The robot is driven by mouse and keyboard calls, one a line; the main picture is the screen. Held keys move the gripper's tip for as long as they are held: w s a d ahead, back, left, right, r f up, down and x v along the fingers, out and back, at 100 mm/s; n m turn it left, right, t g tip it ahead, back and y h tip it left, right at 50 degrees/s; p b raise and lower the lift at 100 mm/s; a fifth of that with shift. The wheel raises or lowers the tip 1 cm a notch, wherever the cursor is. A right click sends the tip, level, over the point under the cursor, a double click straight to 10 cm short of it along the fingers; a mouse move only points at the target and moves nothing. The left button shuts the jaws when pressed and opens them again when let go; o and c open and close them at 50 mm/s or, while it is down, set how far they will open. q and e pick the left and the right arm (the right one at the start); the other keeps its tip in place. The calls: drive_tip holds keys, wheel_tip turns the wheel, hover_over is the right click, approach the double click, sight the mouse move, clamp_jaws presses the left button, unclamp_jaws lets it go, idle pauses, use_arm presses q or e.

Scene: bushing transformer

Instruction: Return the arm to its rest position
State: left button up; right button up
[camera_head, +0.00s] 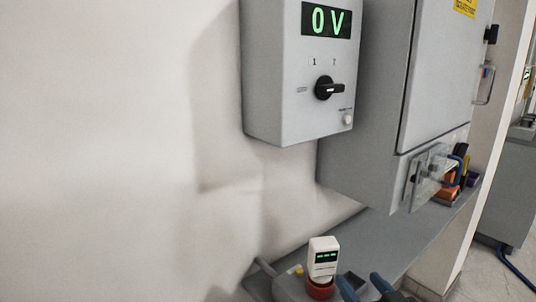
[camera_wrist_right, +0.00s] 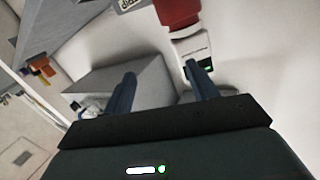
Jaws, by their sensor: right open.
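My right gripper (camera_head: 364,288) shows at the bottom of the head view as two dark blue fingers, apart, with nothing visible between them. It is beside and to the right of a white device (camera_head: 323,246) with a green display and a red base (camera_head: 320,290). In the right wrist view the fingers (camera_wrist_right: 161,90) are also spread. The white device (camera_wrist_right: 194,46) and its red part (camera_wrist_right: 177,12) show beyond the right-hand finger there. I cannot tell whether that finger touches the device. My left gripper is not in view.
A grey wall box (camera_head: 290,80) reads "0 V" above a black rotary knob (camera_head: 329,88). A grey cabinet (camera_head: 432,75) stands to its right. Below runs a grey shelf (camera_head: 385,240), with coloured items (camera_head: 452,183) at its far end. The wall at left is bare.

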drive_tip(key=s+d+f+n+g+h, duration=0.1)
drive_tip(key=s+d+f+g+h, duration=0.25)
drive_tip(key=s+f+g, duration=1.35)
use_arm(q)
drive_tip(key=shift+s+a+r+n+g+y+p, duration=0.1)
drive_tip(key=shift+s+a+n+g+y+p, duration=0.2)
drive_tip(key=shift+p, duration=0.65)
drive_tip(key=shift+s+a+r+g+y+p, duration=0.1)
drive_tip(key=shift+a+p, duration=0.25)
drive_tip(key=shift+p, duration=0.6)
use_arm(e)
drive_tip(key=w+a+f+n+t+y, duration=0.1)
drive_tip(key=a+f+t+y, duration=0.2)
drive_tip(key=a+t, duration=0.3)
drive_tip(key=shift+a+f+t, duration=0.15)
drive_tip(key=shift+f+t, duration=0.65)
drive_tip(key=shift+t, duration=1.6)
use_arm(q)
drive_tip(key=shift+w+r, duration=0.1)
use_arm(e)
drive_tip(key=shift+w, duration=0.1)
